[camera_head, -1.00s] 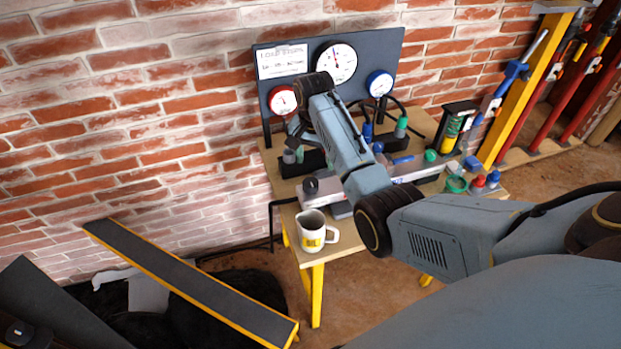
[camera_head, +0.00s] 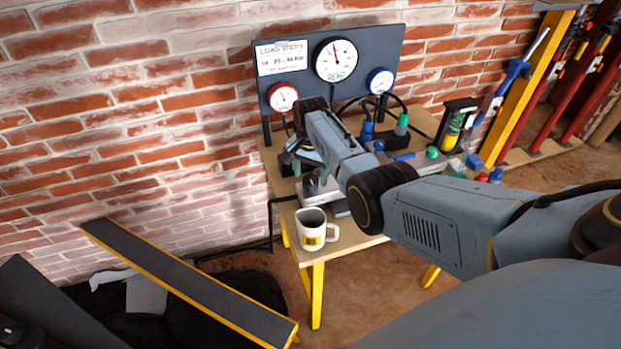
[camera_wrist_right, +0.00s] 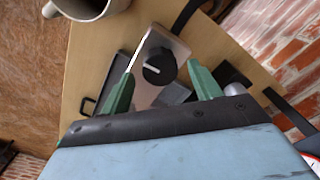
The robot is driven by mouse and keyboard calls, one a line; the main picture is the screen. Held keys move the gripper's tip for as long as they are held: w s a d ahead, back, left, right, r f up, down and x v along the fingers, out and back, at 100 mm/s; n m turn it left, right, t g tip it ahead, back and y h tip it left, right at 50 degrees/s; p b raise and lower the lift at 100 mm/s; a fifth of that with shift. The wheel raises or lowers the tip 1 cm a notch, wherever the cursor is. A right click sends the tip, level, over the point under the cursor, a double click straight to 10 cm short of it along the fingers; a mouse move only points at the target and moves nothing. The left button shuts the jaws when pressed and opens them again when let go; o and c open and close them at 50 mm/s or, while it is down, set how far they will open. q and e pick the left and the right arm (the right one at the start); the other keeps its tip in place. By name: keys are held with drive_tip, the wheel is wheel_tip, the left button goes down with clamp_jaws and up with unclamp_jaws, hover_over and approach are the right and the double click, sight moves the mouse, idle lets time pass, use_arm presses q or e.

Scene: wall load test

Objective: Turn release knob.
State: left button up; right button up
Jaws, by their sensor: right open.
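The release knob (camera_wrist_right: 158,67) is a round black knob with a white pointer line, on a light metal block (camera_wrist_right: 150,95). In the head view the knob (camera_head: 311,184) sits near the table's left front, partly crowded by my gripper. My right gripper (camera_wrist_right: 162,68) is open, its green fingers on either side of the knob in the wrist view. I see no clear contact, and the height gap is hard to judge. The same gripper (camera_head: 305,168) is partly hidden behind my wrist in the head view. My left gripper does not show.
A white and yellow mug (camera_head: 312,232) stands at the table's front left corner, close to the knob block. A dark gauge panel (camera_head: 295,93) rises at the back. Bottles and fittings fill the table's right part. A dark ramp-like bar (camera_head: 190,282) lies at lower left.

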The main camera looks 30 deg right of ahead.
drive_tip(key=shift+f, duration=0.6)
drive_tip(key=c, duration=1)
